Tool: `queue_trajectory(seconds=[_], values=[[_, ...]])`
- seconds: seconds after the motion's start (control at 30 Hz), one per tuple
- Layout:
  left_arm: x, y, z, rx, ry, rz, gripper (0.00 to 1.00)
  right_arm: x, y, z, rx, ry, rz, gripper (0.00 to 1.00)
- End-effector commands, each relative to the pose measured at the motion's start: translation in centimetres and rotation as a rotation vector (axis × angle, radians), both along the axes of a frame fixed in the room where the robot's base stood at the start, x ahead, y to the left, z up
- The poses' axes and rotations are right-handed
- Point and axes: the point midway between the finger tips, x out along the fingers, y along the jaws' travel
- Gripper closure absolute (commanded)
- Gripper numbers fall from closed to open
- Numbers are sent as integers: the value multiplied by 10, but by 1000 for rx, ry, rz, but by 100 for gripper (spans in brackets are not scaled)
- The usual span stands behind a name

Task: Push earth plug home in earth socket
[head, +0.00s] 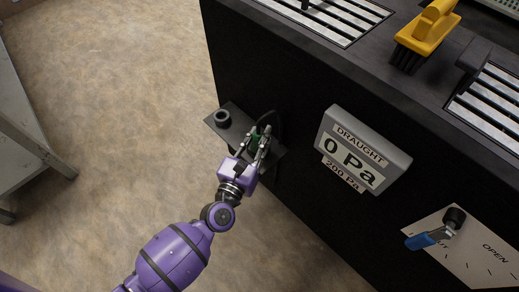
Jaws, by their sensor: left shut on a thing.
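My left gripper (261,142) is shut on a green plug (256,139), which I take to be the earth plug. It holds it over a small dark bracket plate (272,153) on the side of the black bench. A dark cable curves up behind the plug. A round black socket (222,117) stands on the left part of the same plate, apart from the plug. Whether another socket lies under the plug is hidden by the gripper, so I cannot tell how deep the plug sits. My right gripper is not in view.
The black bench (300,91) carries a draught display (363,149) reading 0 Pa and a blue-handled lever (428,238) on its side. A yellow brush (428,30) and slotted grilles (335,14) are on top. A grey table (22,120) stands at left. The floor between is clear.

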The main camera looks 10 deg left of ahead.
Motion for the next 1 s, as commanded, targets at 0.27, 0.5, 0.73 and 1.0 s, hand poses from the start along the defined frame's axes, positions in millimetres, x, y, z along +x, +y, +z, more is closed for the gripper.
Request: queue_trajectory(seconds=[0.27,0.5,0.73,1.0], values=[[0,0,-1,0,0,0,100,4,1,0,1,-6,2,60],[0,0,-1,-1,0,0,55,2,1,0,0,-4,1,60],[0,0,-2,-1,1,0,52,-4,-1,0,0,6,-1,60],[0,0,-2,-1,1,0,39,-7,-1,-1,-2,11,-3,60]])
